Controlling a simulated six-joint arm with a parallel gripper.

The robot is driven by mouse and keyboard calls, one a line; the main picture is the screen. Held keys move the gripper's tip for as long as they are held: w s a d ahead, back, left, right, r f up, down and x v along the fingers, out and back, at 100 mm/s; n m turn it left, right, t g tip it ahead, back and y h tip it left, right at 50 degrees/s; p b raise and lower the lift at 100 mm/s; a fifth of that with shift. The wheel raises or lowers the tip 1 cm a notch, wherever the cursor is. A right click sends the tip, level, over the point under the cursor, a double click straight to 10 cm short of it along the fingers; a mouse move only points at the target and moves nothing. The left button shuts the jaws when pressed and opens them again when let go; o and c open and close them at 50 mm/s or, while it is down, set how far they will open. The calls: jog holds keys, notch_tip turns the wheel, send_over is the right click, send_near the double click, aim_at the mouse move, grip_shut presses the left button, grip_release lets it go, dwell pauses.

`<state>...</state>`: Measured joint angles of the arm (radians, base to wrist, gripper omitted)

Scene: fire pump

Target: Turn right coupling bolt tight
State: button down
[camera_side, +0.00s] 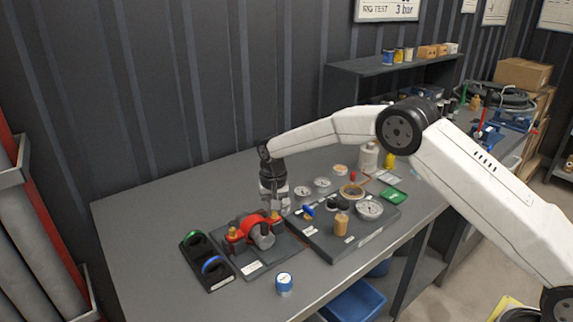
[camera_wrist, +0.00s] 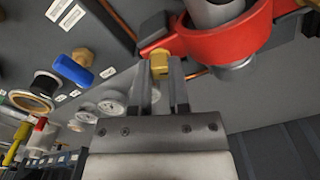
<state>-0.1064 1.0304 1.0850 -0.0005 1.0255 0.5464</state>
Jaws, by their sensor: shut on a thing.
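The red coupling (camera_side: 257,226) sits on a dark base plate and clamps around a grey pipe end. In the wrist view the red coupling (camera_wrist: 225,38) fills the upper right. The right coupling bolt (camera_wrist: 160,64) has a brass-coloured head and sits at the coupling's left lug in that view. My gripper (camera_wrist: 162,75) has its two fingers on either side of this head and is shut on it. In the side view my gripper (camera_side: 276,206) points down at the coupling's right end; its fingers largely hide the bolt there. The other brass bolt (camera_side: 233,232) stands at the coupling's left end.
A dark holder with green and blue rings (camera_side: 207,260) lies left of the coupling. A gauge board (camera_side: 345,245) with a brass knob and blue lever stands close on the right. The table's left end is clear.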

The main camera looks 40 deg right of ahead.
jog(key=m, duration=0.6)
dwell(0.4)
jog(key=c, duration=0.6)
grip_release()
jog(key=shift+r, duration=3.9)
jog(key=shift+s, duration=0.15)
